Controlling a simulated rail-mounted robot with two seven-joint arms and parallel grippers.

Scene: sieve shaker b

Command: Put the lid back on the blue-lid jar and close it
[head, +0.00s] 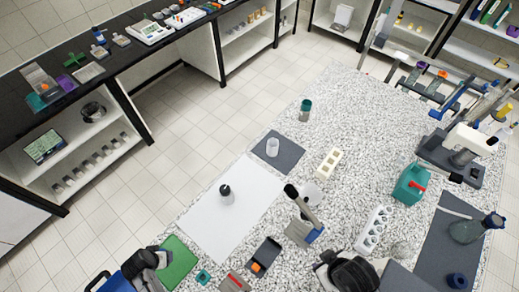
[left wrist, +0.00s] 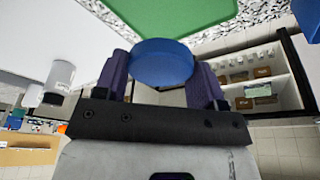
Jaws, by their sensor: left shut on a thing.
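My left gripper (left wrist: 165,85) is shut on a round blue lid (left wrist: 162,62), held between its purple fingers. In the head view the left gripper (head: 162,258) is low at the left, over the edge of a green mat (head: 179,263); the lid cannot be made out there. An open-looking whitish jar (head: 272,147) stands upright on a dark mat (head: 290,150); I cannot tell whether it is the blue-lid jar. A dark-topped white bottle (head: 227,195) stands on a white sheet (head: 205,225). My right gripper (head: 345,272) is a dark shape at bottom centre, its fingers unclear.
A small stand (head: 303,225) and a dark tray (head: 264,255) with an orange item lie between the arms. A cream block (head: 328,164), a white rack (head: 374,230) and a teal container (head: 411,184) stand to the right. The white sheet is mostly clear.

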